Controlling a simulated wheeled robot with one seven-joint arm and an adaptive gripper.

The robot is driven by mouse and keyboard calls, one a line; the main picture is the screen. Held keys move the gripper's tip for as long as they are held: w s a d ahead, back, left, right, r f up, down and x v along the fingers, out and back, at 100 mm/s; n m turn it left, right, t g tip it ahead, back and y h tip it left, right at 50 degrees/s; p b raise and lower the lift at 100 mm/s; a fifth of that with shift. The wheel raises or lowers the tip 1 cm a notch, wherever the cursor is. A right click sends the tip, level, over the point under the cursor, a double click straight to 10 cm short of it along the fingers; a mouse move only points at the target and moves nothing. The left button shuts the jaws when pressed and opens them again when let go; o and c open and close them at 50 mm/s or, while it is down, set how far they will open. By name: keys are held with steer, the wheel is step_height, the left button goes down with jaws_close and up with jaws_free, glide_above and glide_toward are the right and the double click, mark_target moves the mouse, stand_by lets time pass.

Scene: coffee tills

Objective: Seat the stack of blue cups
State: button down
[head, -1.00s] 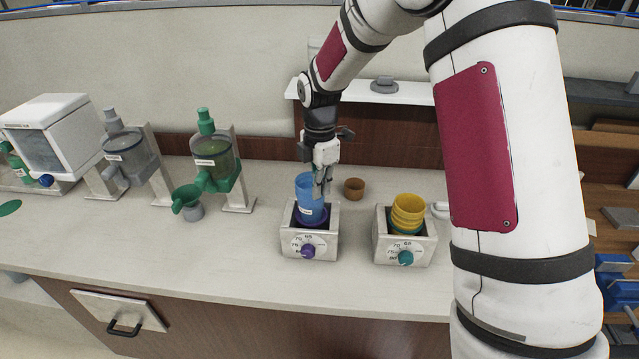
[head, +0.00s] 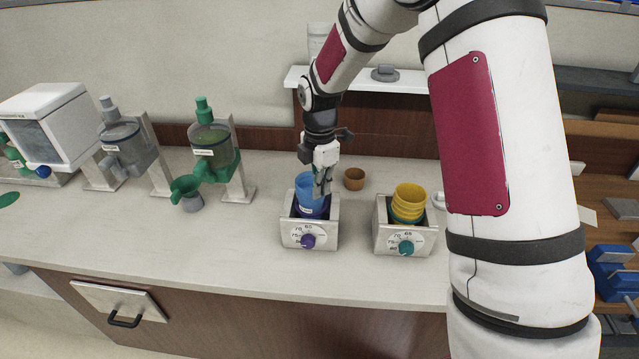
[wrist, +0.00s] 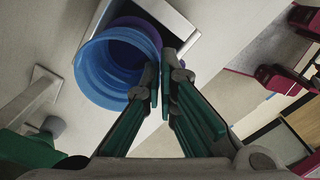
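The stack of blue cups (head: 308,190) stands in the left steel box (head: 325,233), the one with a purple dial, with its upper part above the box's rim. In the wrist view the blue cups (wrist: 100,75) show their open top, with a purple ring (wrist: 140,22) behind them at the box opening. My gripper (wrist: 160,82) is at the right side of the cup rim, its two fingers close together with the cup wall between them. In the head view my gripper (head: 321,188) hides part of the stack's right side. The stack's bottom is hidden inside the box.
A similar box (head: 420,240) with a teal dial holds yellow cups (head: 408,197) to the right. A small brown cup (head: 354,179) stands behind the boxes. Dispensers (head: 212,150) stand to the left. The counter in front is clear.

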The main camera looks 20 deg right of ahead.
steer(key=shift+f+b, duration=0.3)
steer(key=shift+f, duration=1.5)
steer(key=c, duration=1.7)
jaws_free()
steer(key=o, duration=0.3)
steer(key=shift+r+p, duration=0.75)
steer(key=shift+r, duration=3.3)
